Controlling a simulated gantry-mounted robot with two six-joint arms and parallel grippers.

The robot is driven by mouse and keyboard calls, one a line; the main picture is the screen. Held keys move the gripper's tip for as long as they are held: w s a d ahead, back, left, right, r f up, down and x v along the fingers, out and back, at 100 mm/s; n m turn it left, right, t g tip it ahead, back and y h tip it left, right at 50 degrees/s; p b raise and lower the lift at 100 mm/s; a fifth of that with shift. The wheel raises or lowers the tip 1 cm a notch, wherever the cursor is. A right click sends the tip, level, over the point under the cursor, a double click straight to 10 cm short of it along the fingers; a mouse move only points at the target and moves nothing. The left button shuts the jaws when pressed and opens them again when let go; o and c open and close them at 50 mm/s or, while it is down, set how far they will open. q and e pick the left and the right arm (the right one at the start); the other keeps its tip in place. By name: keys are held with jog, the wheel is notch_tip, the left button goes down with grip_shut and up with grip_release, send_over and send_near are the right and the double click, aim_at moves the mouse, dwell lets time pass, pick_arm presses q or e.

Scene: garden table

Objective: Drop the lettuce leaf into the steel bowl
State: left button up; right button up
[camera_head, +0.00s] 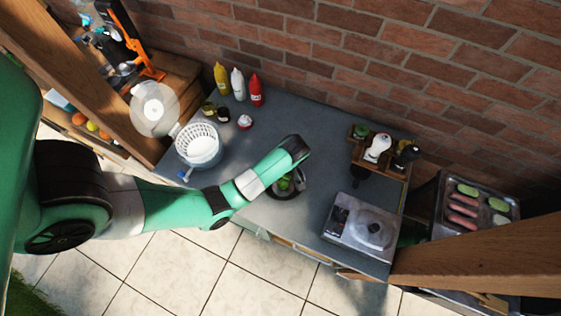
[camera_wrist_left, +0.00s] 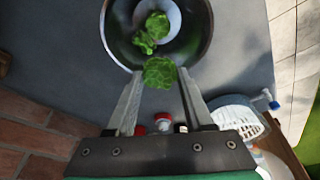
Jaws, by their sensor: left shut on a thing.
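The steel bowl (camera_wrist_left: 205,40) fills the top of the left wrist view, with green lettuce (camera_wrist_left: 150,33) lying inside it. In the head view the bowl (camera_head: 290,195) stands near the counter's front edge, partly covered by my left arm. My left gripper (camera_wrist_left: 159,75) is shut on a crinkled green lettuce leaf (camera_wrist_left: 160,71). The leaf is between the fingertips and overlaps the bowl's near rim in the wrist view; its height above the bowl is hard to tell. My right gripper is in neither view.
A white salad spinner basket (camera_head: 199,147) stands left of my arm. Yellow, white and red bottles (camera_head: 239,85) stand at the back. A burner (camera_head: 371,230) and a wooden caddy (camera_head: 380,158) are right of the bowl. The counter (camera_head: 310,120) behind the bowl is clear.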

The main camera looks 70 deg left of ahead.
pick_arm(q)
notch_tip(320, 180, down, 4)
jog(key=b, duration=0.3)
jog(key=shift+f, duration=0.15)
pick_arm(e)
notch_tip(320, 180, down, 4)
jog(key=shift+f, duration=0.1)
pick_arm(q)
jog(key=o, duration=1.4)
jog(key=shift+r, duration=0.2)
jog(key=p+v, duration=0.7)
jog(key=v, duration=0.4)
jog(key=shift+r, duration=0.3)
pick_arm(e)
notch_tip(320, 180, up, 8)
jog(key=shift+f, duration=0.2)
